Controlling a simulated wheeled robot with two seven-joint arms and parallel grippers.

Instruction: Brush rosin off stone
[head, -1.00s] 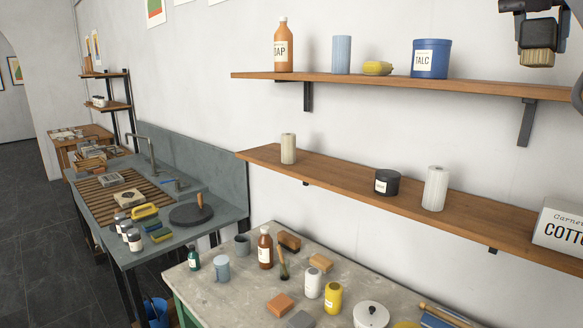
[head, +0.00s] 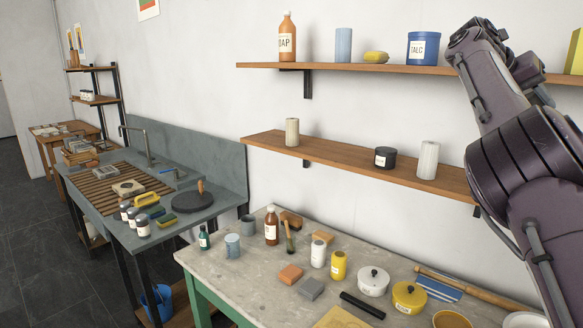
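A pale stone block (head: 128,188) with a dark mark on top lies on the slatted rack of the grey sink at left. I cannot make out rosin on it. A brown brush (head: 291,219) and a tan block-shaped brush (head: 323,236) lie near the back of the worktable. A brush with an upright wooden handle (head: 290,237) stands between them. My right arm crosses the right side of the view, but its gripper fingers do not show. My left gripper is not in view.
The worktable (head: 229,270) holds bottles, an orange block (head: 291,274), a grey block (head: 311,288) and lidded pots, including a white pot (head: 373,282). Two wall shelves run above it, the lower shelf (head: 345,160) holding rolls and a black jar. A blue bucket (head: 158,304) stands below the sink.

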